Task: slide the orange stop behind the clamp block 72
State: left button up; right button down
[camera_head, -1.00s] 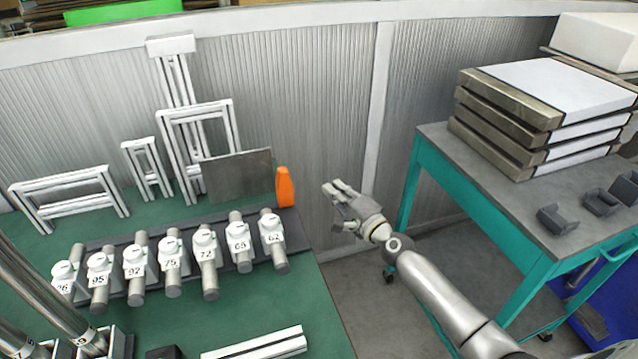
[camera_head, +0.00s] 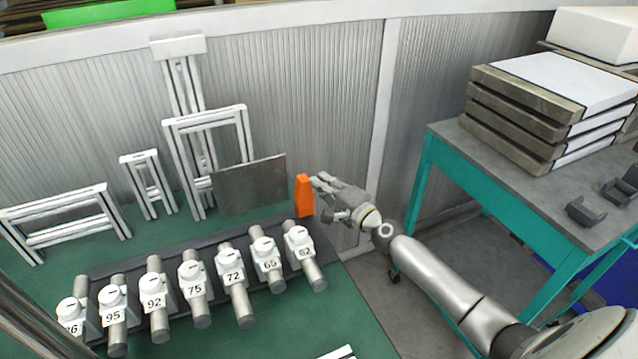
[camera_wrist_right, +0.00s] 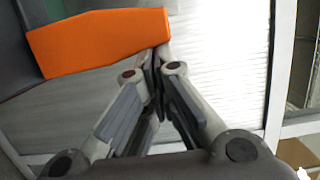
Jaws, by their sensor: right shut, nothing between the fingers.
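The orange stop (camera_head: 304,196) stands upright at the right end of the dark rail (camera_head: 205,246), behind the clamp block 62 (camera_head: 298,240). The clamp block 72 (camera_head: 232,264) is further left in the row, with 65 between them. My right gripper (camera_head: 316,182) is shut and empty, with its fingertips close by the stop's right side. In the right wrist view, the stop (camera_wrist_right: 95,43) lies across the upper left, and its right end is beside the shut fingertips (camera_wrist_right: 155,55). I cannot tell whether they touch. My left gripper is not in view.
A thin grey plate (camera_head: 250,187) leans behind the rail, left of the stop. White frames (camera_head: 205,115) stand against the ribbed wall. Other numbered clamp blocks fill the rail's left part. A teal table (camera_head: 450,150) with stacked boxes (camera_head: 540,115) is at the right.

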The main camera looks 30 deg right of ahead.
aim_at(306, 187)
jog(key=a+p, duration=0.2)
jog(key=a, duration=0.1)
jog(key=shift+w+a, duration=0.15)
jog(key=shift+a, duration=0.5)
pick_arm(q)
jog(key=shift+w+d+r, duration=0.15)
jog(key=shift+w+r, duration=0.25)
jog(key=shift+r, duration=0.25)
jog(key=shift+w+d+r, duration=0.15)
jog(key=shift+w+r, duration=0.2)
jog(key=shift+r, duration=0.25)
pick_arm(e)
jog(key=shift+f, duration=0.1)
